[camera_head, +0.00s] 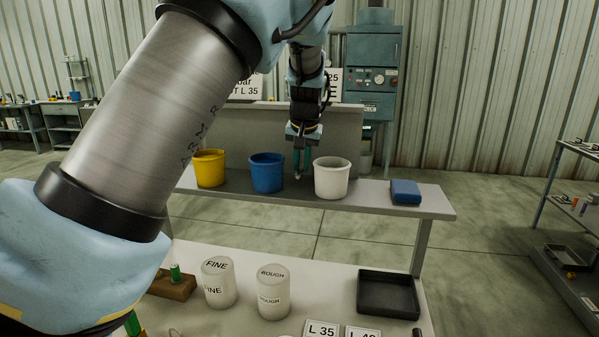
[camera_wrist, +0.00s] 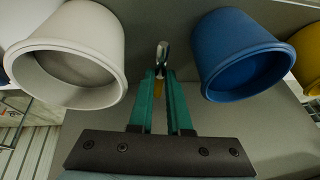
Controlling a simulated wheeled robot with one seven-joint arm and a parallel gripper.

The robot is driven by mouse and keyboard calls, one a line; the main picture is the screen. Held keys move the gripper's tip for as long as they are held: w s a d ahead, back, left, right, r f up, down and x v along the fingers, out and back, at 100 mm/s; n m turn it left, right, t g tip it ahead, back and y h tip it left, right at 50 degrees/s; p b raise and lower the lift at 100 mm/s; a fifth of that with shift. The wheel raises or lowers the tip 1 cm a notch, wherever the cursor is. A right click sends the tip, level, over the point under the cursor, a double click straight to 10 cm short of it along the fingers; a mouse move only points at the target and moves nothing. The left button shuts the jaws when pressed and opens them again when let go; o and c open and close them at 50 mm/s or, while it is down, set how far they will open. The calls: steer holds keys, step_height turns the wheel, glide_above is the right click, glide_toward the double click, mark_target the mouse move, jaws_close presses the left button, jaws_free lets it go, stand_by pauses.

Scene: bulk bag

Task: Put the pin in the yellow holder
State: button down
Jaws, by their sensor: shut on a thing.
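My gripper (camera_head: 301,163) is over the raised shelf, between the blue and white holders. In the wrist view its green fingers (camera_wrist: 162,85) are shut on a small pin (camera_wrist: 161,52). The pin has a shiny metal end sticking out past the fingertips and a yellowish part between them. The yellow holder (camera_head: 209,169) is an open bucket at the left of the shelf. It shows partly at the right edge of the wrist view (camera_wrist: 310,52). I cannot tell whether the pin touches the shelf.
The blue holder (camera_head: 267,173) stands between the yellow holder and my gripper. The white holder (camera_head: 332,178) is just right of my gripper. A blue block (camera_head: 405,191) lies farther right on the shelf (camera_head: 432,205). Labelled cylinders (camera_head: 219,283) and a black tray (camera_head: 388,294) sit on the lower table.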

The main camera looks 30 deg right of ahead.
mark_target(301, 174)
steer(key=shift+f+p, duration=0.4)
steer(key=shift+f, duration=1.25)
steer(key=shift+f, duration=0.1)
steer(key=c, duration=1.1)
jaws_free()
steer(key=shift+c, duration=0.2)
